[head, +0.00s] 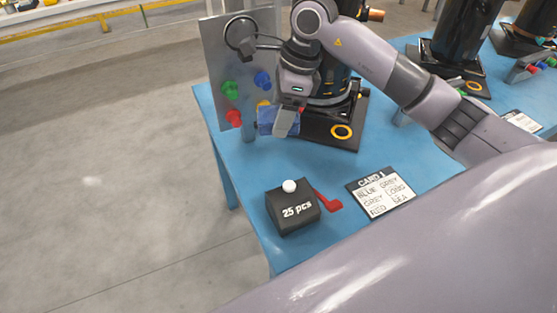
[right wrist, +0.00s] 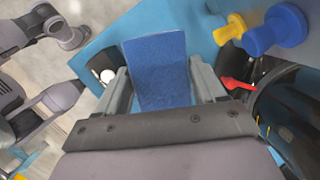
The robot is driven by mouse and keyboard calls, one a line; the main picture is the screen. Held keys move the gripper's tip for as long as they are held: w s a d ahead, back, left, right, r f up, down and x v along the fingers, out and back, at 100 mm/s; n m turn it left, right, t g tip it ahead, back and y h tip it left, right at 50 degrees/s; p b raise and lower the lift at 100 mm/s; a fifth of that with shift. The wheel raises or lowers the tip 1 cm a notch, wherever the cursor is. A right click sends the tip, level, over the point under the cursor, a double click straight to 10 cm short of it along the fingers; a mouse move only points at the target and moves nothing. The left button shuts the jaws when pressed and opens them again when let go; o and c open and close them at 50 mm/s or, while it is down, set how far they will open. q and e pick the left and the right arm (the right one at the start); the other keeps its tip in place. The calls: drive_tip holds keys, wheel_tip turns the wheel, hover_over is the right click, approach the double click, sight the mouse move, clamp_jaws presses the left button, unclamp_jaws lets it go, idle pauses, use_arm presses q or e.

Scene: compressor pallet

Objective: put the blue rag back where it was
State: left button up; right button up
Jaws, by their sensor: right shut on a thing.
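The blue rag (head: 267,121) is held in my right gripper (head: 288,121), above the blue table beside the panel with coloured knobs. In the right wrist view the rag (right wrist: 157,72) shows as a flat blue piece between the two fingers of my right gripper (right wrist: 160,66). The gripper is shut on it. In the head view the gripper hides part of the rag and of the area behind it. I cannot make out my left gripper in either view.
The grey panel (head: 214,55) carries green (head: 230,90), blue (head: 262,79) and red knobs (head: 234,118). A black base with a yellow ring (head: 342,131) stands close right. The blue table (head: 235,165) is clear between.

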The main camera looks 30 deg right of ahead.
sight(296, 124)
wheel_tip(296, 124, down, 14)
drive_tip(key=shift+f+b, duration=0.25)
drive_tip(key=shift+b, duration=0.05)
drive_tip(key=shift+f, duration=0.1)
drive_tip(key=o, duration=0.9)
drive_tip(key=shift+o, duration=0.2)
drive_tip(key=v, duration=1.1)
drive_tip(key=shift+r, duration=0.25)
drive_tip(key=shift+d+r, duration=0.1)
drive_tip(key=shift+r, duration=0.25)
drive_tip(key=shift+s, duration=0.1)
